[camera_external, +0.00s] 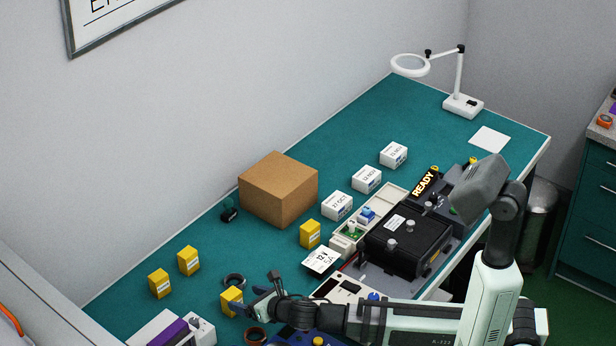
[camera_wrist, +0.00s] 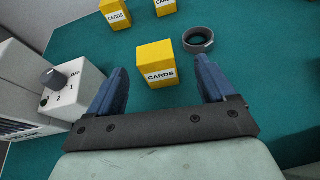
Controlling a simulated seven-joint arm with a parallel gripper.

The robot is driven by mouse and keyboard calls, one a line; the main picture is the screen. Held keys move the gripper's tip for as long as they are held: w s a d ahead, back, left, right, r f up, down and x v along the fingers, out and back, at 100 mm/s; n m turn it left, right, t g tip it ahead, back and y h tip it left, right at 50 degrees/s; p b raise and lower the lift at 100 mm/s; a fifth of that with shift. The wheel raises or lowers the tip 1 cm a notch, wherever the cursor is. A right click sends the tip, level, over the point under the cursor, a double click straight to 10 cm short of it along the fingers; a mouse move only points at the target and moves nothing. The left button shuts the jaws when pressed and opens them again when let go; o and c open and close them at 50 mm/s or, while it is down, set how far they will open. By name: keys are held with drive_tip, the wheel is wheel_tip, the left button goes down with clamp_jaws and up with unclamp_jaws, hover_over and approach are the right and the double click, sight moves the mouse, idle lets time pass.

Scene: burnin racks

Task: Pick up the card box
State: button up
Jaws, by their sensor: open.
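Several yellow card boxes stand on the green bench. One card box (camera_wrist: 157,66) with a white CARDS label is just ahead of my gripper in the wrist view, roughly between the lines of the two fingers. The same box (camera_external: 231,301) shows in the external view, beside my gripper (camera_external: 259,299). My gripper also shows in the wrist view (camera_wrist: 164,85), with two blue fingers spread open and nothing held. Two more card boxes (camera_external: 159,283) (camera_external: 189,260) stand farther left, and another (camera_external: 310,234) stands by the cardboard box.
A dark ring (camera_wrist: 198,40) lies right beside the near card box. A device with a knob (camera_wrist: 66,86) stands at the left. A cardboard box (camera_external: 272,191), white labelled boxes (camera_external: 337,205) and a black unit (camera_external: 407,243) stand farther along the bench.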

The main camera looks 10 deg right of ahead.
sight(236, 299)
drive_tip(key=shift+s+f+n, duration=0.15)
drive_tip(key=shift+s+n, duration=0.15)
drive_tip(key=shift+s, duration=0.15)
drive_tip(key=shift+f, duration=0.1)
drive_tip(key=shift+x, duration=3.65)
drive_tip(key=c, duration=1)
drive_tip(key=shift+c, duration=0.4)
